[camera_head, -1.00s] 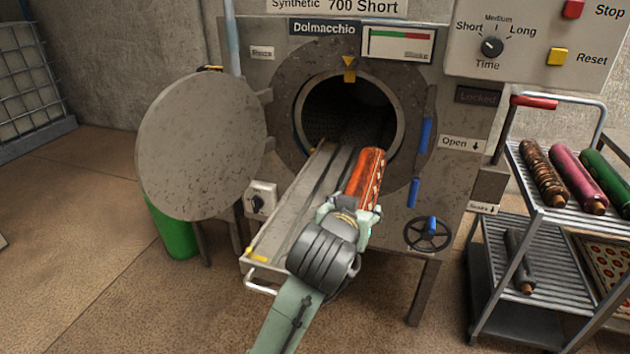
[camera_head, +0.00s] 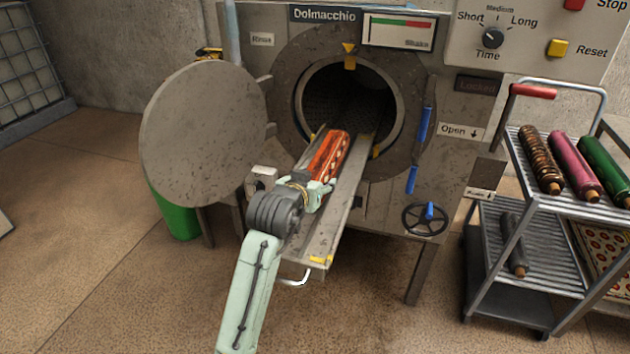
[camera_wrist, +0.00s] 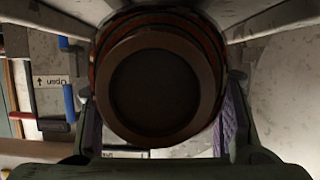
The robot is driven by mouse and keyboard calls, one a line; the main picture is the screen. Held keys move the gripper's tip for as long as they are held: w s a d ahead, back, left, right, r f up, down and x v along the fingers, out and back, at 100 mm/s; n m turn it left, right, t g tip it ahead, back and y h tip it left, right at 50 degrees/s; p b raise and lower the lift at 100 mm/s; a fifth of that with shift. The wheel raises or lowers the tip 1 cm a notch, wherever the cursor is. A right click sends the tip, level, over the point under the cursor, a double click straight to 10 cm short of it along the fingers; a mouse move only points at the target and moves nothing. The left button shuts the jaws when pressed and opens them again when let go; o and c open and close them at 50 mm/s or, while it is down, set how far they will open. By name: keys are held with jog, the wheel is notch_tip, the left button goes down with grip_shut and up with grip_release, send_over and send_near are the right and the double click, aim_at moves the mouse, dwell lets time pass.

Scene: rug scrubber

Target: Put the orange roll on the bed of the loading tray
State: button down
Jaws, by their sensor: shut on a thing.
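The orange roll (camera_head: 329,156) has a pale pattern along one side. My gripper (camera_head: 318,190) is shut on its near end. The roll points toward the round opening of the machine and lies over the left part of the loading tray (camera_head: 343,205). I cannot tell whether it touches the bed or hangs just above it. The tray slopes out of the opening, with yellow marks and a white handle at its near end. In the wrist view the roll's dark round end (camera_wrist: 155,88) fills the middle, between my fingers.
The round machine door (camera_head: 204,134) stands open at the left. A handwheel (camera_head: 427,218) and blue handles (camera_head: 424,126) are right of the opening. A cart (camera_head: 572,206) with several other rolls stands at the right. The floor in front is clear.

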jog(key=shift+f, duration=0.2)
jog(key=shift+f, duration=0.1)
jog(key=shift+f, duration=0.15)
jog(key=c, duration=0.6)
grip_release()
